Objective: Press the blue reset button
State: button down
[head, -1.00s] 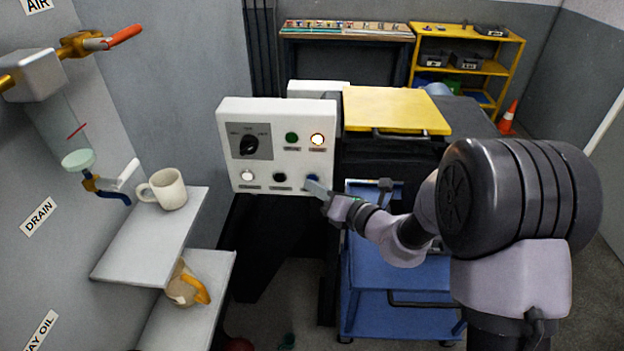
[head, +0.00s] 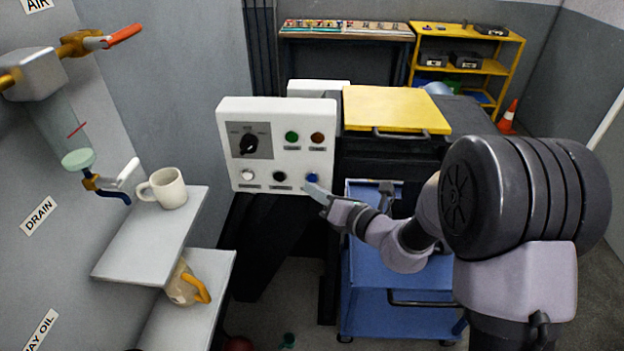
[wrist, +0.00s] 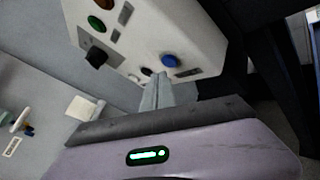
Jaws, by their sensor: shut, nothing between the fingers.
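The blue button (head: 312,178) sits at the lower right of the white control panel (head: 228,120). It also shows in the wrist view (wrist: 169,60), round and uncovered. My gripper (head: 314,190) is shut and empty, its fingertips just below and in front of the blue button. In the wrist view the closed fingertips (wrist: 160,78) lie just below the button and seem slightly apart from it. The amber lamp (head: 317,138) at the panel's upper right is dark.
The panel also carries a black selector knob (head: 249,145), a green button (head: 292,137), a black button (head: 279,177) and a white button (head: 248,175). A blue cart (head: 395,270) stands below my arm. A mug (head: 168,187) stands on the left shelf.

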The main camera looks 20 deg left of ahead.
jog(key=s, duration=0.2)
jog(key=s+d, duration=0.1)
jog(key=s, duration=0.1)
jog(key=shift+s+d+b, duration=0.1)
jog(key=shift+s+b, duration=0.3)
dwell(0.6)
